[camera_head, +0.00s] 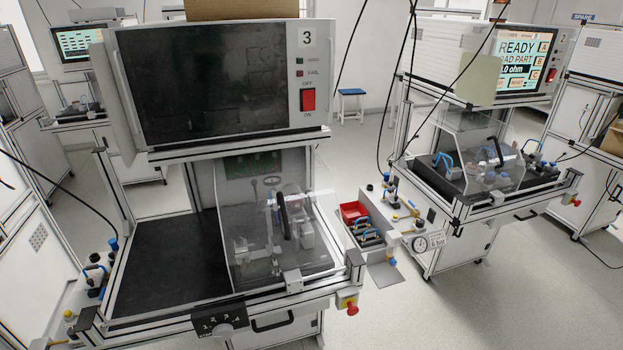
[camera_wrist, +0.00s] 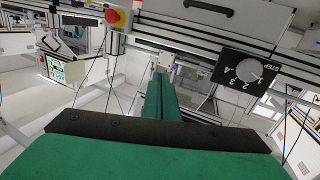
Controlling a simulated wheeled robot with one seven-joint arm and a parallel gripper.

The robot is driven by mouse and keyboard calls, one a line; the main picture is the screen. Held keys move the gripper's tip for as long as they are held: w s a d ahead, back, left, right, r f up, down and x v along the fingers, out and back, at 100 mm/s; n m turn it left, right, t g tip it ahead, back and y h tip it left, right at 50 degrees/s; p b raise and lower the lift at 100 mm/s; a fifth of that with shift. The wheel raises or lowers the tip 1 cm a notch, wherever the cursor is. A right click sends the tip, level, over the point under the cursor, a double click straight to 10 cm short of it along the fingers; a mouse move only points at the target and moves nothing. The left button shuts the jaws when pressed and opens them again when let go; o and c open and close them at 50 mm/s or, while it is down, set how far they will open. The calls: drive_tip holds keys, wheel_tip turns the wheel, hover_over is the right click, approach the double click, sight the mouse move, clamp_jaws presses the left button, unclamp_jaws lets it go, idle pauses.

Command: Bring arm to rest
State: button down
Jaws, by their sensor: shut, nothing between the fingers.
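My gripper (camera_wrist: 160,85) shows only in the wrist view, at the middle. Its two long green fingers lie together, shut, with nothing between them. A wide green and black part of my gripper fills the bottom of that view. The fingers point toward the front of a test station, and look apart from it. My arm does not show in the head view.
Station 3 (camera_head: 225,85) stands close, its dark screen above a black worktop (camera_head: 165,262) and a clear cover (camera_head: 255,245). A step knob (camera_wrist: 248,70) and red stop button (camera_wrist: 114,16) sit on its front rail.

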drive_tip(key=s+d+f+g, duration=0.1)
drive_tip(key=s+d+g, duration=0.1)
drive_tip(key=s, duration=2.3)
drive_tip(key=shift+s+d+m+g, duration=0.25)
drive_tip(key=shift+d+m+g, duration=0.05)
drive_tip(key=shift+d, duration=0.25)
